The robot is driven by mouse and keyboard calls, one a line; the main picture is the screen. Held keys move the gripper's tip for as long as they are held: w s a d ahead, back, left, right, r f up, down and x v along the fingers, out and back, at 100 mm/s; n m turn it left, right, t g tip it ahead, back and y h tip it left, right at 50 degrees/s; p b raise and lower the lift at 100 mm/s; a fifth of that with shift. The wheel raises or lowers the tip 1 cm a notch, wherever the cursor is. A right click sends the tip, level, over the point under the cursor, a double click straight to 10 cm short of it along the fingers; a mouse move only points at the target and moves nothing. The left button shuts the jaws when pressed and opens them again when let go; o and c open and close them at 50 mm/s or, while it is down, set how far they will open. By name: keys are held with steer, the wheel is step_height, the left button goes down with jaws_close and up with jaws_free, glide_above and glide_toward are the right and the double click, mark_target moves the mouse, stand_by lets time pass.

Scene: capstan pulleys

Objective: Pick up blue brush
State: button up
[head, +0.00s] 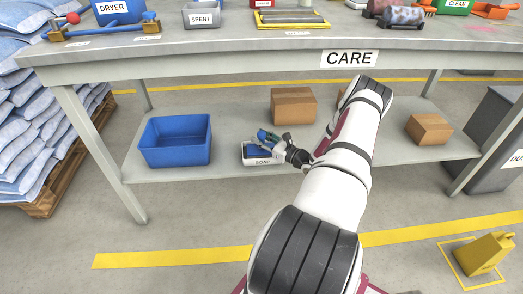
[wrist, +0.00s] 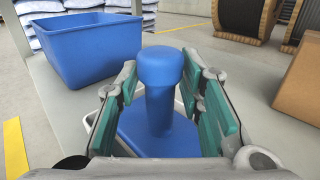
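The blue brush (wrist: 160,75) stands with its round-topped handle upright between my fingers in the wrist view. Its wide blue base (wrist: 155,140) is lower down, partly hidden by my gripper. In the head view, the brush (head: 258,153) is in a white tray labelled SOAP (head: 263,161) on the lower shelf. My gripper (wrist: 160,88) is open, with a teal-padded finger on each side of the handle. Gaps show between the pads and the handle shaft. In the head view my gripper (head: 277,142) is over the tray and partly covers the brush.
A blue bin (head: 176,140) stands left of the tray on the shelf (head: 225,165). Cardboard boxes (head: 293,105) (head: 429,129) are behind and to the right. The CARE tabletop (head: 230,45) is overhead, with legs at its corners.

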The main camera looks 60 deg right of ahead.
jaws_close()
